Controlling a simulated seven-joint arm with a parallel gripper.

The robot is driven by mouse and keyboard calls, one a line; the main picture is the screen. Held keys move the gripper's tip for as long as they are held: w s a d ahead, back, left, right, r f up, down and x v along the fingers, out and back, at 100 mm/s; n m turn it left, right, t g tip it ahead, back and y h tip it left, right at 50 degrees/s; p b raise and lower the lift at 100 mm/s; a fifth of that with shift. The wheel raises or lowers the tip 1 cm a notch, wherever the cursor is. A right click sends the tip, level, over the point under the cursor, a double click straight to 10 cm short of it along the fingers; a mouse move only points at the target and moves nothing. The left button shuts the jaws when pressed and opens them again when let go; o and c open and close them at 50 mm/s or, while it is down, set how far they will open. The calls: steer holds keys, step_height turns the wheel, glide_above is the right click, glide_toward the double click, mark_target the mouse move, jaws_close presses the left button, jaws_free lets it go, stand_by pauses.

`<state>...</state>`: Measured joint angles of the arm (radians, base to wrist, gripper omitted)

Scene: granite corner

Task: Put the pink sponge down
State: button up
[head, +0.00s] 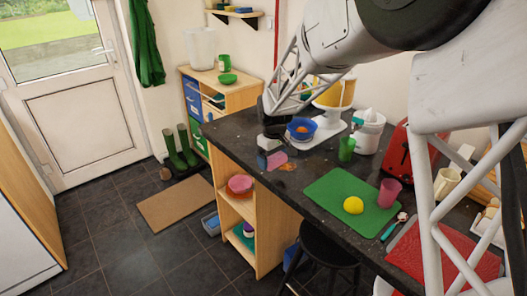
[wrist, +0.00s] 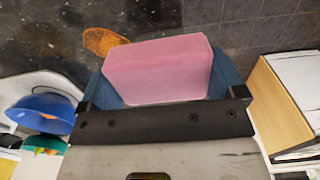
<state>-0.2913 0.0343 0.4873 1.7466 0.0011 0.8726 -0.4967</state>
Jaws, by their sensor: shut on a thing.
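The pink sponge (head: 278,159) is at my gripper (head: 270,157), over the far-left end of the dark counter (head: 314,170). In the wrist view the sponge (wrist: 157,70) sits between the blue fingers of my gripper (wrist: 160,78), which is shut on it. An orange-brown item (head: 288,167) lies on the counter just right of the sponge; it also shows in the wrist view (wrist: 103,41). I cannot tell whether the sponge touches the counter. My gripper's body hides part of the sponge.
A blue bowl (head: 299,135) on a white base and a green cup (head: 346,149) stand to the right. A green board (head: 325,187) holds a yellow ball-shaped thing (head: 353,205) and a pink cup (head: 389,192). The counter's left edge is close; tiled floor (wrist: 285,30) lies beyond it.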

steer(key=shift+s+f, duration=0.1)
steer(key=shift+s, duration=0.1)
steer(key=shift+w+a, duration=0.1)
steer(key=shift+w, duration=0.05)
steer(key=w+a, duration=0.1)
steer(key=w, duration=0.4)
steer(key=w+a+f, duration=0.1)
steer(key=w+a, duration=0.1)
steer(key=w, duration=0.3)
steer(key=w+a, duration=0.1)
steer(key=w, duration=0.4)
steer(key=shift+w+a+f, duration=0.1)
steer(key=shift+a+f, duration=0.1)
steer(key=shift+f, duration=1.8)
steer(key=shift+f, duration=0.15)
steer(key=o, duration=0.7)
